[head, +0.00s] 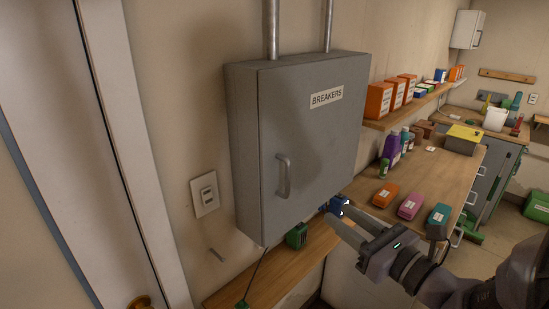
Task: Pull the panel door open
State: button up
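The grey panel door (313,135) with a "BREAKERS" label is the front of a wall-mounted metal box (245,150). The door looks shut. Its vertical grey handle (284,176) is on the lower left of the door. My gripper (338,213) is to the lower right of the handle, near the box's lower right corner, and apart from the handle. Its two fingers point up and left with a gap between them, and I see nothing held.
Below the box, a wooden shelf (265,275) carries a green item (296,236) and a blue item (338,204). A wooden counter (445,175) with bottles and coloured cases lies to the right. A white door frame (125,130) is at left.

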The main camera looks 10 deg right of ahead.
aim_at(289, 179)
jog(key=x, duration=1.7)
jog(key=shift+a+f, duration=0.1)
jog(key=shift+a, duration=0.1)
grip_shut()
jog(key=shift+s, duration=0.1)
